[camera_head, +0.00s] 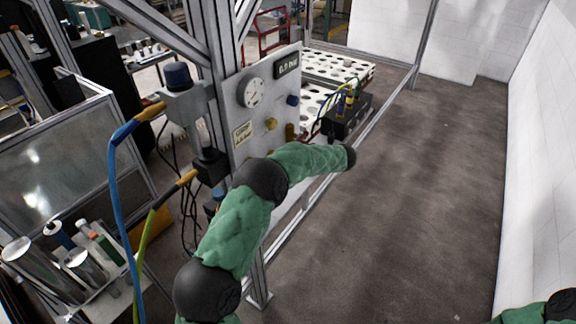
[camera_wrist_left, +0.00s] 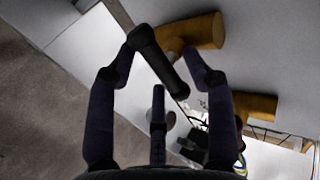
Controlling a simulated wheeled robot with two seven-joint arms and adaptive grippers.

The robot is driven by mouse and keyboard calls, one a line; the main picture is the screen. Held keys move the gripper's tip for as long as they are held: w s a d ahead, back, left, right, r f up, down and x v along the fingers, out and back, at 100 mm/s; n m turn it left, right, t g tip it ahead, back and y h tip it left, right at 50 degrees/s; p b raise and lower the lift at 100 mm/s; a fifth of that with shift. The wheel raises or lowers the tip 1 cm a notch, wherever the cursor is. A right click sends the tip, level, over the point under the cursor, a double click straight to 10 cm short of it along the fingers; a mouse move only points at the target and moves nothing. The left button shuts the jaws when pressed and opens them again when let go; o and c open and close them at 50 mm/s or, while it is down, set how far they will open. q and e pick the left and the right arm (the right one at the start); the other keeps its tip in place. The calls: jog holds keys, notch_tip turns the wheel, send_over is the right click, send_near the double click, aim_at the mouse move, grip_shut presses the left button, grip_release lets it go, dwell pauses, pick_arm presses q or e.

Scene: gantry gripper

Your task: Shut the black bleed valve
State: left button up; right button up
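The black bleed valve handle (camera_wrist_left: 158,62) shows in the left wrist view as a short dark bar, tilted, in front of a brass valve body (camera_wrist_left: 205,32). My left gripper (camera_wrist_left: 159,51) is open, with its dark fingers spread to either side of the handle. The left fingertip looks close to the handle's upper end; whether it touches I cannot tell. In the head view my green left arm reaches to the panel (camera_head: 238,103) and hides the bleed valve and the left gripper. Only a piece of my right arm shows at the bottom right; its gripper is out of view.
The panel carries a round gauge (camera_head: 252,92), a small display (camera_head: 286,65), a blue knob (camera_head: 292,100) and a brass fitting (camera_head: 271,124). Blue and yellow-green hoses (camera_head: 117,200) hang at the left. A second brass fitting (camera_wrist_left: 255,106) is near my right finger. Floor at right is clear.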

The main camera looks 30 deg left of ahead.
pick_arm(q)
jog(key=shift+w+d+r, duration=0.1)
jog(key=shift+r, duration=0.15)
jog(key=v, duration=1.1)
jog(key=shift+d+r, duration=0.2)
jog(key=shift+d, duration=0.2)
jog(key=shift+c, duration=0.4)
